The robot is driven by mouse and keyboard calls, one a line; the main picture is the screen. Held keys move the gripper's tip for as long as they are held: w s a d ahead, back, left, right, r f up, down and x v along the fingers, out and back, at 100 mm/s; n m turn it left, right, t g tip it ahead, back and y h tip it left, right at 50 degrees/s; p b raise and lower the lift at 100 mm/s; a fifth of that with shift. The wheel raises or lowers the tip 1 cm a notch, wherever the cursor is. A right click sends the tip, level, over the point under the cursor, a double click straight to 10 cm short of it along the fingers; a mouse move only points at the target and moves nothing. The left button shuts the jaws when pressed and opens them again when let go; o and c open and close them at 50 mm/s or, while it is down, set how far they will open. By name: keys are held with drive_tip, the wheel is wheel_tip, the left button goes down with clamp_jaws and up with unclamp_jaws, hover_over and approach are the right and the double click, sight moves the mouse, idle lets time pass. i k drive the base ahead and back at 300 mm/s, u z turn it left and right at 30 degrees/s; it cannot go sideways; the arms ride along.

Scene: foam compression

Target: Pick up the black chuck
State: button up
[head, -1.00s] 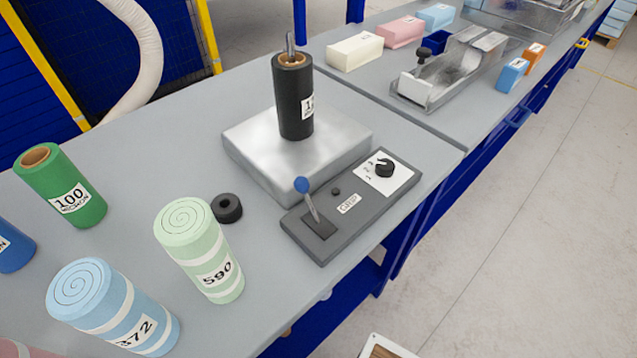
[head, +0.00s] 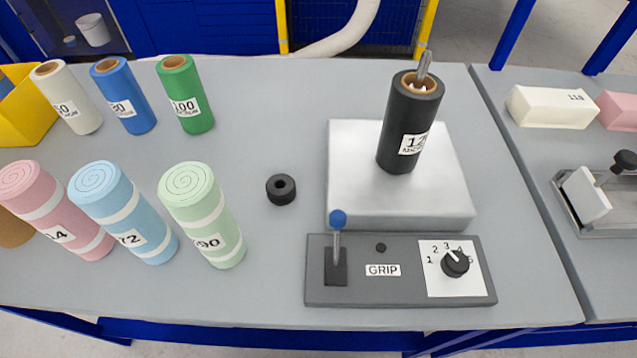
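The black chuck (head: 281,190) is a short black ring with a central hole. It lies flat on the grey table, hole facing up, left of the metal block and right of the light green foam roll. Nothing touches it, and it is fully visible. My gripper is not in view.
A metal block (head: 352,205) carries a black roll (head: 397,125) on a spindle. A control box (head: 384,290) with a blue-knobbed lever (head: 338,219) and a dial (head: 456,263) sits in front. Foam rolls (head: 203,215) and film rolls (head: 184,95) stand at left. The table behind the chuck is clear.

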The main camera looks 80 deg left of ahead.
sight(281, 190)
drive_tip(key=u, duration=2.8)
drive_tip(key=k, duration=0.95)
drive_tip(key=u, duration=1.45)
drive_tip(key=i, duration=0.85)
drive_tip(key=z, duration=0.6)
drive_tip(key=i, duration=0.55)
drive_tip(key=z, duration=0.3)
